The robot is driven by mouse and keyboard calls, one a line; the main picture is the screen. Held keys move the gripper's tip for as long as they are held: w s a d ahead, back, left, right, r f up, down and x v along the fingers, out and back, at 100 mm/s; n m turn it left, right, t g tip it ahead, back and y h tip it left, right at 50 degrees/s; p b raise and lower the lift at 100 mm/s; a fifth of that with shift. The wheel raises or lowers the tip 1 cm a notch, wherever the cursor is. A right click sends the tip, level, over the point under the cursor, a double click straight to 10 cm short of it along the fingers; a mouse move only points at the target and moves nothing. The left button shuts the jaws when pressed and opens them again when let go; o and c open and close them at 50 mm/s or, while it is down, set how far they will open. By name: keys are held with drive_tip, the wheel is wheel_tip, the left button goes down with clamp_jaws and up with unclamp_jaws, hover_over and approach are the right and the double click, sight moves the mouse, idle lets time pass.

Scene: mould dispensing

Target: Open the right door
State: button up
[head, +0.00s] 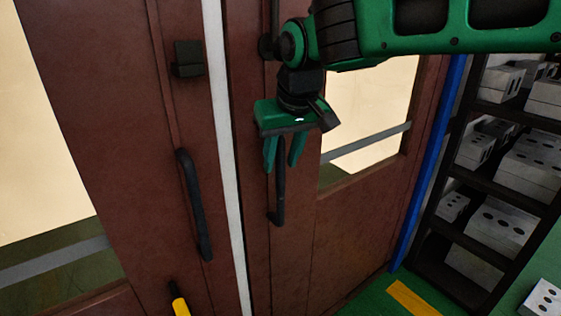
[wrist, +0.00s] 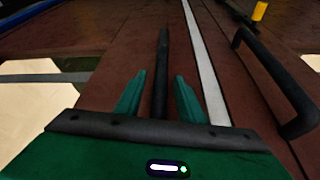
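The right door (head: 350,225) is brown with a window, and it looks closed beside a white vertical strip (head: 226,160). Its dark vertical handle (head: 279,195) runs down near the strip; the upper part is hidden behind my gripper. My green gripper (head: 283,168) points down with one finger on each side of this handle. In the wrist view the handle (wrist: 162,70) stands between the two spread fingers (wrist: 160,92), with a gap visible on both sides. Whether the fingertips reach fully around the bar cannot be told.
The left door (head: 110,120) has its own dark curved handle (head: 195,205) and a small dark block (head: 187,58) above. A yellow-ended object (head: 180,302) is low on the left door. A shelf (head: 450,235) with grey blocks and a blue post (head: 428,165) stand at right.

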drive_tip(key=shift+w+a+f, duration=0.1)
drive_tip(key=shift+w+f, duration=0.05)
drive_tip(key=shift+f, duration=0.35)
clamp_jaws()
